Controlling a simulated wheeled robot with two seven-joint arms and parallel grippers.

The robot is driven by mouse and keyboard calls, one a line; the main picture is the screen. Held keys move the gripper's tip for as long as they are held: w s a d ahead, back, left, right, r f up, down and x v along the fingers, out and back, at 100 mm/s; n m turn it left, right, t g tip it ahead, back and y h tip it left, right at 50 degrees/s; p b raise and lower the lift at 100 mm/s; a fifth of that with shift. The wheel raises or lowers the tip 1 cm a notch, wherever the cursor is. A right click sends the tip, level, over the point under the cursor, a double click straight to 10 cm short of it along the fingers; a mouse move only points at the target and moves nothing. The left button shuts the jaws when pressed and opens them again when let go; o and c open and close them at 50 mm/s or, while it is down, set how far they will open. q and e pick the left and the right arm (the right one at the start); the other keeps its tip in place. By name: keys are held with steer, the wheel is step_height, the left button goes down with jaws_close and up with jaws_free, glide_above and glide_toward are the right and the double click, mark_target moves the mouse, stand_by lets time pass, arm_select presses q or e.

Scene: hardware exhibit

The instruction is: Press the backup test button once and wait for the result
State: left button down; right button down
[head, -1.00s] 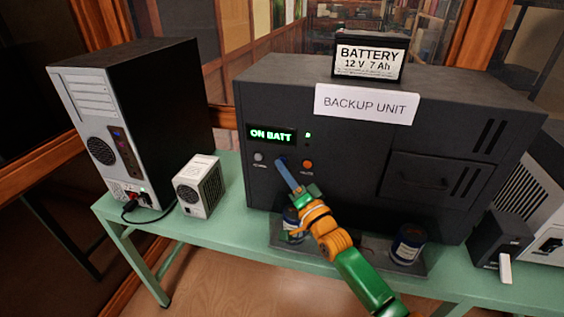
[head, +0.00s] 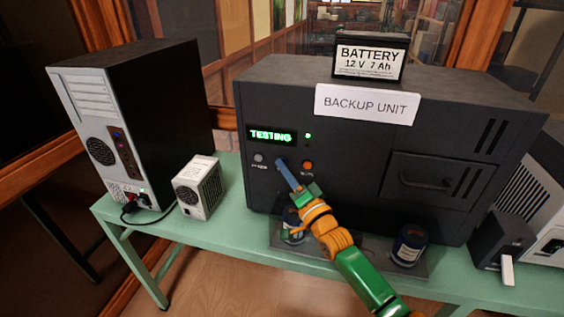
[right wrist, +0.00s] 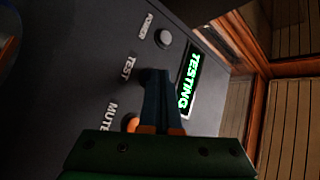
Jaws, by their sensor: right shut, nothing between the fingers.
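The dark backup unit (head: 340,140) stands on the green table with a "BACKUP UNIT" label. Its display (head: 271,135) reads "TESTING" in green; the same display shows in the right wrist view (right wrist: 188,84). My right gripper (head: 281,163) is shut and empty, its blue fingertips at the panel over the spot between the power and mute buttons. In the right wrist view the fingertips (right wrist: 157,75) sit beside the "TEST" label and hide the test button. I cannot tell whether they touch it. My left gripper is not in view.
The grey power button (head: 258,158) and orange mute button (head: 308,166) flank the fingertips closely. A battery (head: 369,57) sits on top. A computer tower (head: 130,120) and small white box (head: 199,187) stand left. Two jars, one (head: 409,245) right of my arm, stand in front.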

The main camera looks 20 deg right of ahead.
steer(key=shift+s+a+r+p, duration=0.1)
steer(key=shift+s+a+p, duration=0.25)
steer(key=shift+s+p, duration=0.25)
steer(key=s+a+p, duration=0.1)
steer(key=s+p, duration=0.1)
steer(key=s+a+p, duration=0.1)
steer(key=s+a, duration=0.1)
steer(key=shift+s+p, duration=0.1)
steer(key=shift+p, duration=0.3)
stand_by(0.4)
